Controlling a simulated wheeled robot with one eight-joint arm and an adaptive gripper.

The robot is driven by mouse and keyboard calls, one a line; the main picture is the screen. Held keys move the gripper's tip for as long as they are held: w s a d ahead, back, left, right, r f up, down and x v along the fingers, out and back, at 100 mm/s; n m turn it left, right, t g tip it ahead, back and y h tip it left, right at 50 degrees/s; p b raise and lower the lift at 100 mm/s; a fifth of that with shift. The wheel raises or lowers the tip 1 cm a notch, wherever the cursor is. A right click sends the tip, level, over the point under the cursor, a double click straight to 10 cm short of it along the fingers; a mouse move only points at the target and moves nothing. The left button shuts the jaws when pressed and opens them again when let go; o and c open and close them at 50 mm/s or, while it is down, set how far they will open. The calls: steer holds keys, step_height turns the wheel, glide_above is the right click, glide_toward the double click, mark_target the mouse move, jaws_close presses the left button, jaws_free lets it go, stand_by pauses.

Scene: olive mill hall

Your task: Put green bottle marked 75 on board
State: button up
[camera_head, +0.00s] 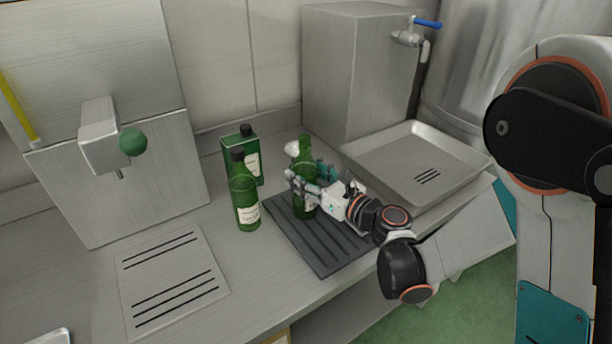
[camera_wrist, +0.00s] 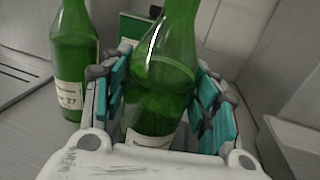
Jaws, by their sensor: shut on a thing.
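A green glass bottle (camera_head: 305,150) is upright between the fingers of my gripper (camera_head: 312,187), which is shut on it. It also fills the middle of the wrist view (camera_wrist: 160,85), with teal finger pads on both sides. Its label is mostly hidden and I cannot read a number. The dark grooved board (camera_head: 318,255) lies on the counter. The held bottle's base appears over the board's back part; I cannot tell whether it touches. A second green bottle (camera_head: 244,200) stands upright left of the board; in the wrist view its label (camera_wrist: 68,98) seems to read 27.
A dark green rectangular container (camera_head: 232,153) with a black cap stands behind the second bottle. A shallow metal tray (camera_head: 375,160) sits right, below a tap (camera_head: 408,39). A filler with a green knob (camera_head: 133,142) is left, above a slotted plate (camera_head: 150,285). The board's front is clear.

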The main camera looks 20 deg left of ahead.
steer(key=shift+f, duration=0.2)
steer(key=o, duration=1.7)
steer(key=shift+r, duration=0.1)
steer(key=shift+r, duration=0.1)
steer(key=shift+s+d, duration=0.1)
steer(key=shift+d, duration=0.1)
steer(key=b+v, duration=0.1)
steer(key=v, duration=1)
steer(key=shift+s+d+r, duration=0.1)
steer(key=shift+s+d, duration=0.05)
steer(key=shift+d, duration=0.1)
